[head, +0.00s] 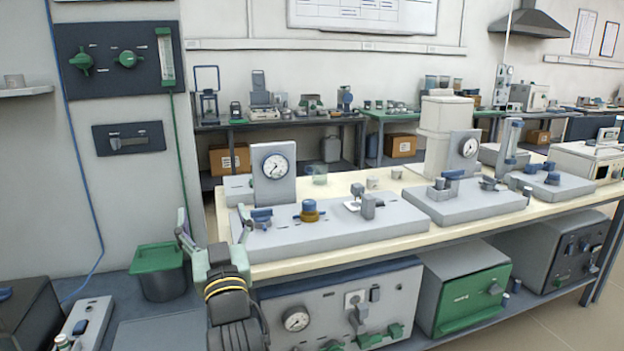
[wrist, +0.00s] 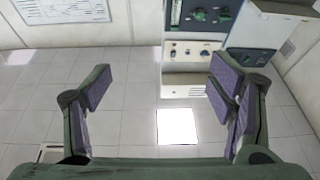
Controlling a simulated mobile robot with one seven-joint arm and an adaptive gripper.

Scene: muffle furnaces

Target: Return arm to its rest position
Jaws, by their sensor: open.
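My gripper (head: 213,228) is at the lower left of the head view, raised in front of the left end of the cream-topped bench (head: 262,270). Its two fingers are spread apart and nothing is between them. In the wrist view my gripper (wrist: 160,88) shows both purple-padded fingers wide apart and empty. Behind them are pale tiles and a panel unit with knobs (wrist: 195,50) at the upper right. My dark arm with yellow bands runs down to the bottom edge of the head view.
A green-lidded bin (head: 158,270) stands left of my gripper. A grey plate with a gauge and blue knobs (head: 335,232) lies on the bench to the right. Furnace-like boxes, one with a green front (head: 475,297), sit below. A wall panel with green knobs (head: 120,60) is at upper left.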

